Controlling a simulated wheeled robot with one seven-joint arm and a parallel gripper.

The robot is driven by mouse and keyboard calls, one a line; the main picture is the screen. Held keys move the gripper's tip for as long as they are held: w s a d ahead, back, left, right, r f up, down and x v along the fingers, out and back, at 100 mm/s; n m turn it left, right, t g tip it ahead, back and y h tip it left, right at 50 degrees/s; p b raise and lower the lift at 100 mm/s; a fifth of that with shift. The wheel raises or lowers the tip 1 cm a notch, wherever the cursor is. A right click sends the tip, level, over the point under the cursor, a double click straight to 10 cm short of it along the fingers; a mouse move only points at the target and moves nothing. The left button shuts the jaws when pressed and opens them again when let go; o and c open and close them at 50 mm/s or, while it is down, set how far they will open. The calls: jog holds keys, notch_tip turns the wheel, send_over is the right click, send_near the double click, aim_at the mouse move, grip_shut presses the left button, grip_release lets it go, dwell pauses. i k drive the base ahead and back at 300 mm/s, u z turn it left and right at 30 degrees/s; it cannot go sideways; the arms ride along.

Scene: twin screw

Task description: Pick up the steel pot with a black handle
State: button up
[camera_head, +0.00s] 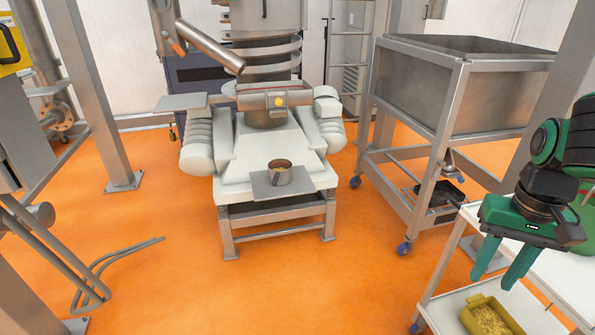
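A small steel pot (279,174) stands upright on a flat grey plate (266,191) at the front of the white machine, near the middle of the view. My gripper (491,282) is at the right, with green fingers pointing down and spread apart. It is open and empty, far to the right of the pot and nearer to me.
A white cart (450,300) stands below my gripper, with a yellow bin (488,317) on its lower shelf. A large steel hopper on a wheeled frame (455,85) stands behind it. Steel posts and bent pipes (95,275) are at the left. Orange floor in front of the machine is clear.

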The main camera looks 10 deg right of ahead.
aim_at(278, 177)
jog(key=z, duration=0.05)
jog(key=i, duration=1.05)
jog(key=u, duration=0.85)
jog(key=i, duration=0.55)
jog(key=u, duration=0.35)
